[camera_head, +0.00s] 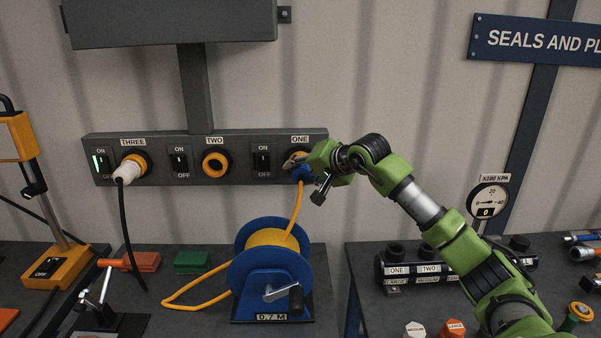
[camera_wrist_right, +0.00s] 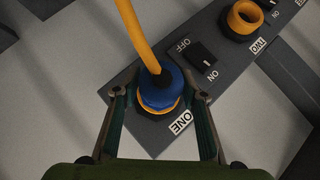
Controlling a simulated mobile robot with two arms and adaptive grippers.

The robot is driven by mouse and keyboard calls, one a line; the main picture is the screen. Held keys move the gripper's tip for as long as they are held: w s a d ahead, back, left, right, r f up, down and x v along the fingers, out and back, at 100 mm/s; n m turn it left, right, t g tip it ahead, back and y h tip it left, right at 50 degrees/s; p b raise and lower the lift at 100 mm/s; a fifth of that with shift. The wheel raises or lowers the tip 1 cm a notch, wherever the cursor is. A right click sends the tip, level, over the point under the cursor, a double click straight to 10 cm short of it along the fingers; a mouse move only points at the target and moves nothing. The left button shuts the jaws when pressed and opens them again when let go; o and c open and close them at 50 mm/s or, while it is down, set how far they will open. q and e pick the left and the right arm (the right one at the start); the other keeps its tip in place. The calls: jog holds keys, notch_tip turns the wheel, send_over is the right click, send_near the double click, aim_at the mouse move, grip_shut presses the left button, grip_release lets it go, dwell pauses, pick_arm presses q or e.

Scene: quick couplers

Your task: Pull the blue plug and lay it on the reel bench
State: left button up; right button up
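The blue plug (camera_wrist_right: 160,91) sits in the orange-ringed socket marked ONE on the wall panel, with its orange cable (camera_wrist_right: 137,33) attached. In the head view the plug (camera_head: 304,173) is partly hidden by my right gripper (camera_head: 296,163). In the right wrist view my right gripper (camera_wrist_right: 158,95) is open, one finger on each side of the plug, with gaps visible between fingers and plug. The reel bench (camera_head: 205,318) is the dark bench below the panel. The blue reel (camera_head: 270,270) stands on it, with the orange cable running up to the plug. My left gripper is out of view.
A white plug (camera_head: 128,169) with a black cable is in socket THREE; socket TWO (camera_head: 215,164) is empty. Another bench with fittings stands at right.

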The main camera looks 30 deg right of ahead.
aim_at(301, 179)
jog(key=c, duration=0.6)
jog(key=shift+s+a+b, duration=0.2)
jog(key=shift+s+b, duration=0.05)
jog(key=shift+b, duration=0.05)
jog(key=shift+c, duration=0.5)
jog(key=shift+s+a+f, duration=0.1)
jog(key=shift+s+a, duration=0.05)
jog(key=shift+s, duration=0.05)
jog(key=shift+s+a+b, duration=0.25)
jog(key=shift+s+b, duration=0.2)
jog(key=shift+s, duration=0.3)
jog(key=shift+s+a+b, duration=0.25)
jog(key=shift+s+b, duration=0.05)
jog(key=shift+s+a, duration=0.15)
jog(key=shift+s, duration=0.05)
jog(key=shift+s+a+b, duration=0.35)
jog(key=shift+s+b, duration=0.2)
jog(key=shift+s+a+b, duration=0.3)
jog(key=shift+s+a, duration=0.05)
jog(key=shift+s, duration=0.2)
jog(key=shift+s+a+b, duration=0.3)
jog(key=shift+s+a, duration=0.05)
jog(key=shift+s, duration=0.2)
